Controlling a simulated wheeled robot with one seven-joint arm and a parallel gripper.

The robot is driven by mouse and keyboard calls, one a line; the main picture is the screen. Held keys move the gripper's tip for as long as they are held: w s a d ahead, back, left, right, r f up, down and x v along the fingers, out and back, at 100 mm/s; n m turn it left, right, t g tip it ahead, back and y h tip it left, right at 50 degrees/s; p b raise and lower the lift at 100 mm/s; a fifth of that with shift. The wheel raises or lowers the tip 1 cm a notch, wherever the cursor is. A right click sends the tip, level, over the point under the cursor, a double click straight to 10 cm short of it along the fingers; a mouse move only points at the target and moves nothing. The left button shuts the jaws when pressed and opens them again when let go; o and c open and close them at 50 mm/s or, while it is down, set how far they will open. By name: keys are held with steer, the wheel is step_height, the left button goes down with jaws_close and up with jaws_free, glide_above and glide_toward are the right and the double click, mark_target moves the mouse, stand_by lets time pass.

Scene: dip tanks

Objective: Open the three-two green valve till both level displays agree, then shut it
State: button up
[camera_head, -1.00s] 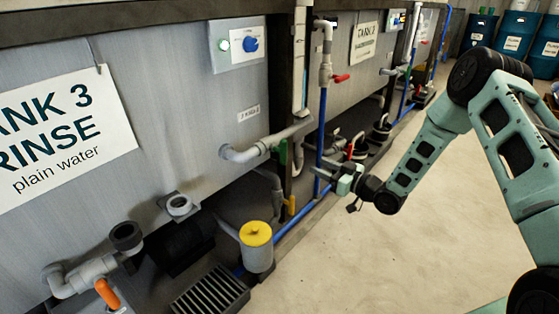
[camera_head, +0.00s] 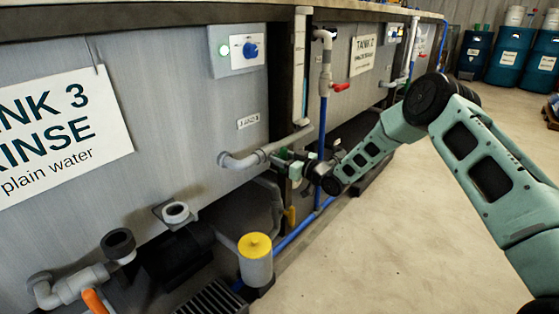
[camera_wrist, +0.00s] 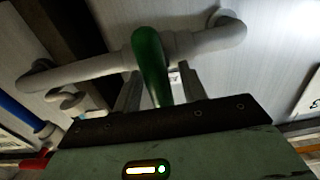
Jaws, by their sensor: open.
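The green valve handle (camera_wrist: 150,65) fills the middle of the wrist view, on a grey pipe (camera_wrist: 85,70) and standing across it. My gripper (camera_wrist: 158,88) is open, with one finger on each side of the handle; whether either finger touches it I cannot tell. In the head view my gripper (camera_head: 290,167) is at the grey pipe (camera_head: 238,161) between tank 3 and tank 2, and mostly hides the valve. No level display can be read in either view.
A panel with a green lamp and blue knob (camera_head: 237,48) is on tank 3. A blue vertical pipe with a red handle (camera_head: 341,87) stands right of my gripper. A yellow-capped canister (camera_head: 256,262) is below. The floor (camera_head: 400,240) at right is clear.

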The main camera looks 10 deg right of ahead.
steer(key=shift+w+a, duration=0.25)
steer(key=shift+w, duration=0.1)
steer(key=shift+c, duration=0.3)
jaws_close()
